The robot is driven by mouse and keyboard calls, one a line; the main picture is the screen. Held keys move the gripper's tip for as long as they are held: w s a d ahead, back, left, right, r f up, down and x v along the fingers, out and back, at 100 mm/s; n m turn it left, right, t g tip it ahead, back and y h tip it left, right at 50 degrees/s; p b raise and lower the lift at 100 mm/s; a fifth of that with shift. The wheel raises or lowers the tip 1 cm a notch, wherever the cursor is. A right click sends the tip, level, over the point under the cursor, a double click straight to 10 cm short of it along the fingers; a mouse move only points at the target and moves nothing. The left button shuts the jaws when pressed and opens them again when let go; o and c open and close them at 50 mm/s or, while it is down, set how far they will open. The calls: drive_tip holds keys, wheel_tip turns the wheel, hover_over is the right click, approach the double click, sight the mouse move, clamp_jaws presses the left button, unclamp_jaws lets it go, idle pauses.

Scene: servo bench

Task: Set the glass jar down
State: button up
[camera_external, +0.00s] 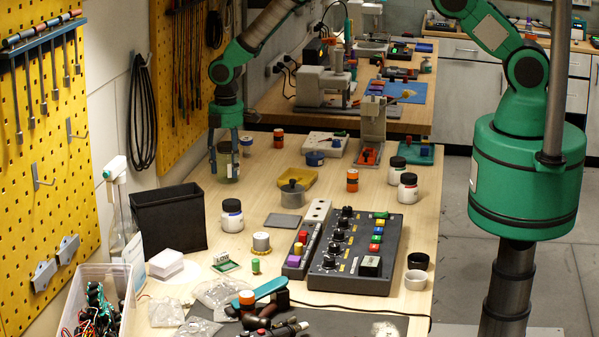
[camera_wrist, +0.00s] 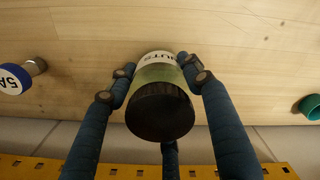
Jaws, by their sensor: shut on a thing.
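The glass jar (camera_external: 229,171) is between my gripper's fingers near the bench's left edge, by the wall. In the wrist view the glass jar (camera_wrist: 160,105) has a black lid, a greenish clear body and a white label with partly hidden lettering. My gripper (camera_external: 228,152) points down at it, with blue fingers on both sides. In the wrist view my gripper (camera_wrist: 156,72) is shut on the jar. I cannot tell whether the jar's base touches the wooden bench (camera_external: 262,170) or hangs just above it.
A black bin (camera_external: 169,219) is front left. Bare wood surrounds the held jar.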

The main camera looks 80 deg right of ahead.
drive_tip(key=o, duration=1.2)
drive_tip(key=shift+o, duration=0.2)
drive_tip(key=shift+r, duration=0.1)
wheel_tip(320, 180, up, 12)
drive_tip(key=shift+b, duration=0.35)
